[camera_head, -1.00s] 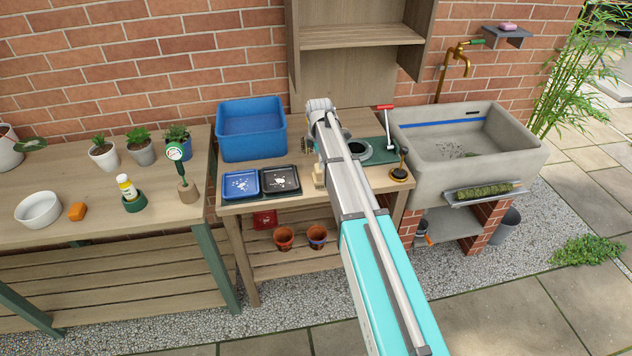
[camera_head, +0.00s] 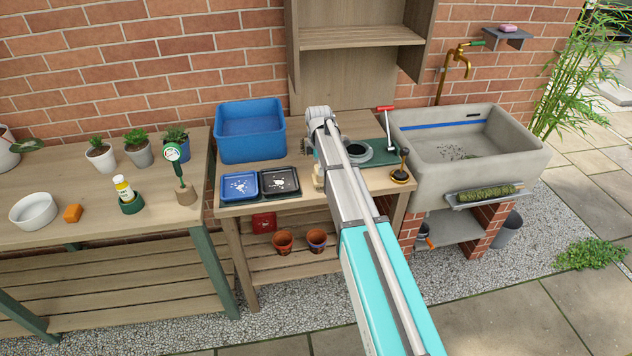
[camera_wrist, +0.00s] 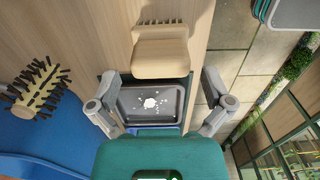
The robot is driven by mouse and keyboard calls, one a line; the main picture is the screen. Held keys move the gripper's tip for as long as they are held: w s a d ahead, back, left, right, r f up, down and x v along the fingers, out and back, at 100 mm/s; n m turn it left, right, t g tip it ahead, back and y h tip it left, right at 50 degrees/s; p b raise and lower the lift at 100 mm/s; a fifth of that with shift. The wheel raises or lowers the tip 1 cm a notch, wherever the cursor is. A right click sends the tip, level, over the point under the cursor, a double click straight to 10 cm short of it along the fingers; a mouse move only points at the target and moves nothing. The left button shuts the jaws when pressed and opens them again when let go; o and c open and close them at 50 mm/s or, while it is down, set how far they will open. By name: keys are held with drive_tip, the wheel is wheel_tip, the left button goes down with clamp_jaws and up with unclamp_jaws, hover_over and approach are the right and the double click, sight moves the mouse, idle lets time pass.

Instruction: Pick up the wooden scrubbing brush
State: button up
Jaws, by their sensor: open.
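The wooden scrubbing brush (camera_wrist: 160,50) lies at the top middle of the wrist view, a pale block with a row of short bristles along its far edge. In the head view a small part of the brush (camera_head: 318,178) shows at the left of my arm, on the middle bench; my arm hides the rest. My gripper (camera_wrist: 160,92) is open and empty, its two fingers spread wide. The brush appears beyond the fingertips in the wrist view, roughly centred between them. The height gap cannot be told. The gripper is hidden in the head view.
A black tray with white bits (camera_wrist: 152,103) appears between the fingers. A round bristle brush (camera_wrist: 38,88) lies left, near the blue tub (camera_head: 250,132). A blue tray (camera_head: 239,186), a dark green mat (camera_head: 381,151) and a black-handled tool (camera_head: 401,170) are also on the bench.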

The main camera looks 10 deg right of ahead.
drive_tip(key=shift+f+b, duration=1.45)
drive_tip(key=shift+f, duration=0.3)
drive_tip(key=shift+c, duration=0.3)
drive_tip(key=c, duration=0.9)
drive_tip(key=shift+r, duration=0.1)
drive_tip(key=shift+c, duration=0.2)
wheel_tip(320, 180, up, 3)
drive_tip(key=p, duration=0.3)
drive_tip(key=s+a+r+p, duration=0.3)
drive_tip(key=s+r+p, duration=0.6)
drive_tip(key=s, duration=0.4)
drive_tip(key=shift+s+r+p, duration=0.35)
drive_tip(key=shift+r+p, duration=0.05)
drive_tip(key=shift+p, duration=0.15)
